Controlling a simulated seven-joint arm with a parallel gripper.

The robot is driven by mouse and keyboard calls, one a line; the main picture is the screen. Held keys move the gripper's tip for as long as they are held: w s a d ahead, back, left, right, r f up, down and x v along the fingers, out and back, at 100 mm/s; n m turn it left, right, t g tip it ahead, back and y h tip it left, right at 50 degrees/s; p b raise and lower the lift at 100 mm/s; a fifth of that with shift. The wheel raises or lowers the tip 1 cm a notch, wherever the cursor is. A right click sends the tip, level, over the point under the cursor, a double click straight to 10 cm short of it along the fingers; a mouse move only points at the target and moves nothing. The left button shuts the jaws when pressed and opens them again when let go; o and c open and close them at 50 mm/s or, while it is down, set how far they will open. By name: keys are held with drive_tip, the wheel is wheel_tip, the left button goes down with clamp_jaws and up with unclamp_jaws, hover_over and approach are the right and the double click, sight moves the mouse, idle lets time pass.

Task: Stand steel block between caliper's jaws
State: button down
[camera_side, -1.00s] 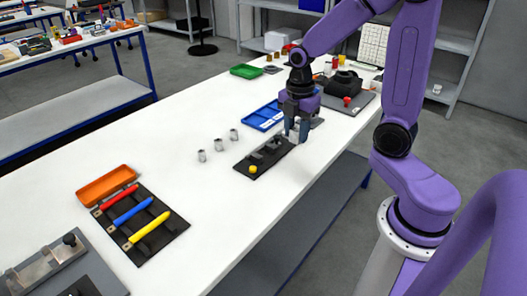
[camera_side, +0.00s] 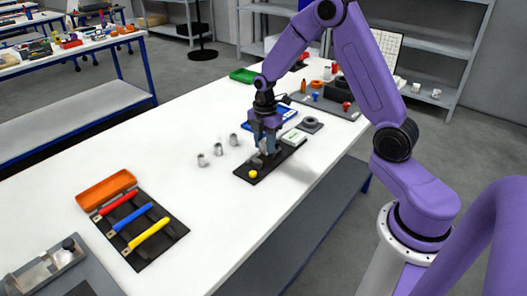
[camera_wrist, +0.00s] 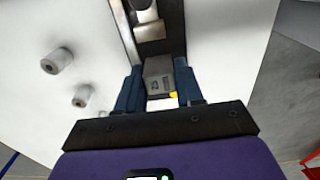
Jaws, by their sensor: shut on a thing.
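The steel block (camera_wrist: 158,75) is grey with a dark marking and sits between the two fingers of my gripper (camera_wrist: 160,92) in the wrist view. My gripper is shut on it. The caliper (camera_side: 251,178) is a dark bar with a yellow knob on the table in the side view. My gripper (camera_side: 264,148) is low over the middle of this bar there, and the fingers hide part of it. In the wrist view the caliper's metal jaw parts (camera_wrist: 149,30) lie just beyond the block. I cannot tell whether the block touches the bar.
Several small metal cylinders (camera_side: 218,149) stand left of the caliper. A blue tray (camera_side: 284,114) and a pale box (camera_side: 293,142) are close behind my gripper. A black rack (camera_side: 172,233) with red, blue and yellow handled tools lies nearer. The table between is clear.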

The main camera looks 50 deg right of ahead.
sight(263, 152)
drive_tip(key=shift+w+f, duration=0.15)
drive_tip(key=shift+f, duration=0.15)
drive_tip(key=shift+w+f, duration=0.1)
drive_tip(key=shift+f, duration=1.45)
drive_tip(key=shift+f, duration=0.15)
drive_tip(key=c, duration=0.7)
unclamp_jaws()
